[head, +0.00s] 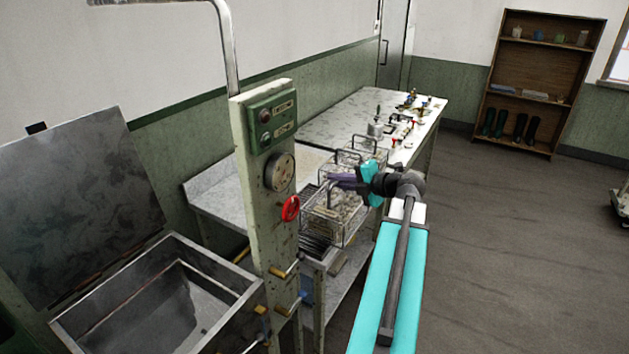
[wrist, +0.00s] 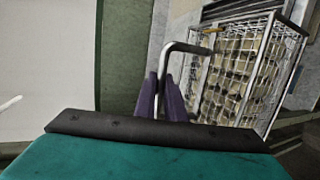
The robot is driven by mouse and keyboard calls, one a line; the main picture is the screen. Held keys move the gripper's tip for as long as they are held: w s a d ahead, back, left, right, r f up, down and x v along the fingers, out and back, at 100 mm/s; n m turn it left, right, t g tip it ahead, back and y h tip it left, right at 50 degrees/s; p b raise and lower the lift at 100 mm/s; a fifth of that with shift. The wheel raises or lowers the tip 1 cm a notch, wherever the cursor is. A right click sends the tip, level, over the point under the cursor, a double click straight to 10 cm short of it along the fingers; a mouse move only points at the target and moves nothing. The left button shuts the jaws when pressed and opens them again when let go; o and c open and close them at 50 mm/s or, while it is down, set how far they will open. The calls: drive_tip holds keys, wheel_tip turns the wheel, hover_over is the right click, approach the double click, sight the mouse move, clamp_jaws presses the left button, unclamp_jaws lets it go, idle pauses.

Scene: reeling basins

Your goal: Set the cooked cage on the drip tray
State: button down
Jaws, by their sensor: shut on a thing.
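My gripper (head: 335,178) is shut on the handle of a wire cage (head: 338,222) filled with pale cocoons. In the wrist view the purple fingers (wrist: 169,84) close on the bent metal handle (wrist: 188,47), and the cage (wrist: 240,75) hangs to the right. A dark slatted surface (head: 316,244), which looks like the drip tray, shows beside and partly under the cage at the near end of the bench. The cage hides part of it. I cannot tell whether the cage touches it.
More wire cages (head: 350,157) stand on the bench (head: 322,128) just behind. A control post (head: 262,180) with a red handwheel (head: 290,208) rises left of the cage. An open steel basin (head: 165,300) is at the lower left.

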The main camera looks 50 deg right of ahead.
drive_tip(key=w+d+f+p, duration=0.1)
drive_tip(key=w+d+p, duration=0.1)
drive_tip(key=w, duration=0.9)
drive_tip(key=shift+w+d+p, duration=0.15)
drive_tip(key=shift+w+p, duration=0.15)
drive_tip(key=shift+p, duration=0.35)
drive_tip(key=shift+w+d+f+p, duration=0.1)
drive_tip(key=shift+w+f+p, duration=0.1)
drive_tip(key=shift+f+p, duration=0.3)
drive_tip(key=shift+w+f+p, duration=0.2)
drive_tip(key=shift+f, duration=0.55)
drive_tip(key=shift+w+d+f+p, duration=0.1)
drive_tip(key=shift+w+f+p, duration=0.1)
drive_tip(key=shift+f+p, duration=0.3)
drive_tip(key=shift+f, duration=0.15)
drive_tip(key=c, duration=1.8)
unclamp_jaws()
drive_tip(key=shift+c, duration=0.2)
